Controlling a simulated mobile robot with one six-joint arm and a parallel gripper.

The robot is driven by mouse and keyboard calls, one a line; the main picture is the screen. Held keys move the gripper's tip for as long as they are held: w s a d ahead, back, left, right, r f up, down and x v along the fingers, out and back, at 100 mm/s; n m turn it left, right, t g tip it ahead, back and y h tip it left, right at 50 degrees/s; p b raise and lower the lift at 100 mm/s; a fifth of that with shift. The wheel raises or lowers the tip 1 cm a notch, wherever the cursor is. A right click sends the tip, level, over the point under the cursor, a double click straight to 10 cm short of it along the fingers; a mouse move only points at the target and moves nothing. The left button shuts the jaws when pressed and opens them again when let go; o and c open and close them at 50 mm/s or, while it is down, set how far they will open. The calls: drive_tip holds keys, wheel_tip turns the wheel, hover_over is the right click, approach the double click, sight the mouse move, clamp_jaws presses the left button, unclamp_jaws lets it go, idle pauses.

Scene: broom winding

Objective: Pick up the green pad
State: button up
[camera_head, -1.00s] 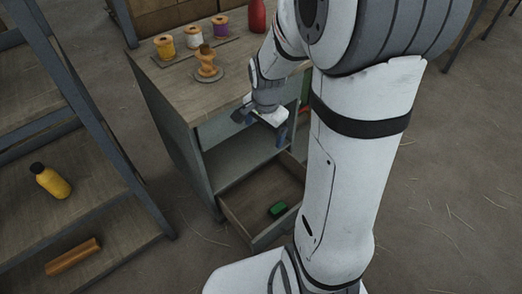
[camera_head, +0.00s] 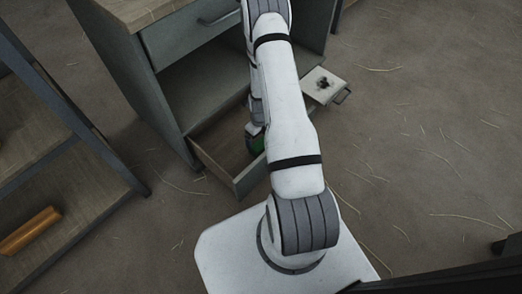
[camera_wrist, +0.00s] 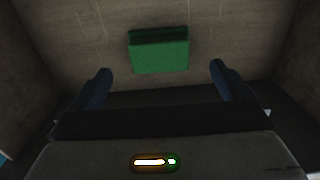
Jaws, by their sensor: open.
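The green pad (camera_wrist: 159,54) lies on the floor of the open bottom drawer (camera_head: 217,155). In the wrist view it is a small green block, centred just beyond my two finger tips. My gripper (camera_wrist: 161,78) is open and empty, with a finger on either side of the pad's line and the pad apart from both.
Drawer walls stand close on both sides in the wrist view. The grey cabinet (camera_head: 160,95) with an open shelf rises behind the drawer. A shelf rack with an orange-brown roll (camera_head: 30,231) stands at left. A white plate-like thing (camera_head: 323,85) is right of my arm.

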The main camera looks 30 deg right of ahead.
sight(260, 144)
wheel_tip(260, 144, down, 8)
drive_tip(key=b, duration=0.3)
drive_tip(key=shift+s+r+b, duration=0.1)
drive_tip(key=shift+b, duration=0.3)
drive_tip(key=shift+r, duration=0.1)
drive_tip(key=shift+c, duration=0.4)
drive_tip(key=c, duration=0.8)
drive_tip(key=shift+c, duration=0.2)
wheel_tip(260, 144, up, 10)
drive_tip(key=p, duration=0.4)
